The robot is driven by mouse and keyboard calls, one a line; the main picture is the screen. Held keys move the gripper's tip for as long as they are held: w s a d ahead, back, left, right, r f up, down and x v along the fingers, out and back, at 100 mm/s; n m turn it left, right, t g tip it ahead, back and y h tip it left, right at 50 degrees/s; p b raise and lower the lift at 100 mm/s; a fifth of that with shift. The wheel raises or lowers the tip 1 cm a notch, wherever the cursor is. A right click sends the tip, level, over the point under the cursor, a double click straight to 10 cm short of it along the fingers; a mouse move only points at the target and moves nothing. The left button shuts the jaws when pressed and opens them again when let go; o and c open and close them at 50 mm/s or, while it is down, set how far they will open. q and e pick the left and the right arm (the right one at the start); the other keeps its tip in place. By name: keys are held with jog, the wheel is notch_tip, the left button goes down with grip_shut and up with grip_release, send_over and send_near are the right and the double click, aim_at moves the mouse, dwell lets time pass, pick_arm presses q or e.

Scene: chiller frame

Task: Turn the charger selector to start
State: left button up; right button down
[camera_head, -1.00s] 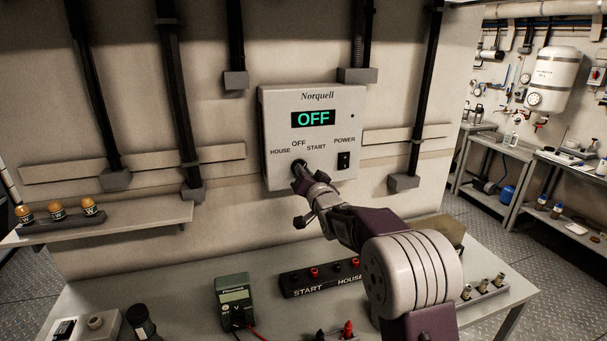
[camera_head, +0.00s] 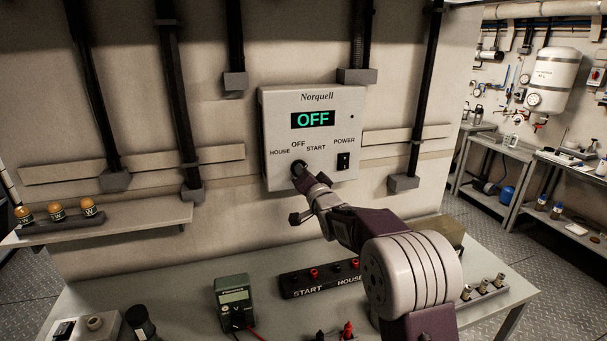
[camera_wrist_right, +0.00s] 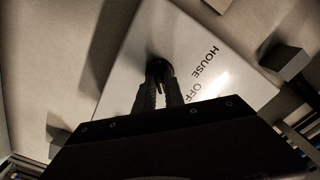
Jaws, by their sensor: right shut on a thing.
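The charger box (camera_head: 334,107), a pale wall unit labelled Norquell, hangs on the wall; its display (camera_head: 314,119) reads OFF in green. The selector knob (camera_head: 298,168) is a dark round knob at its lower left, below the words HOUSE, OFF and START. My right gripper (camera_head: 304,178) reaches up to the knob from the lower right. In the right wrist view its two fingers are shut on the dark knob (camera_wrist_right: 158,68), beside HOUSE and OFF. The fingers partly hide the knob, and its pointing direction cannot be told. My left gripper is not in view.
A black power switch (camera_head: 343,161) sits right of the knob on the box. Below, the bench (camera_head: 190,290) holds a green multimeter (camera_head: 234,302) and a black terminal block (camera_head: 300,284). A shelf with orange-topped items (camera_head: 57,211) is at left.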

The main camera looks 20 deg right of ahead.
jog(key=c, duration=1.4)
grip_release()
jog(key=shift+w+a+f, duration=0.1)
jog(key=shift+c, duration=0.2)
jog(key=s+b, duration=0.2)
jog(key=s, duration=0.7)
jog(key=shift+d, duration=0.2)
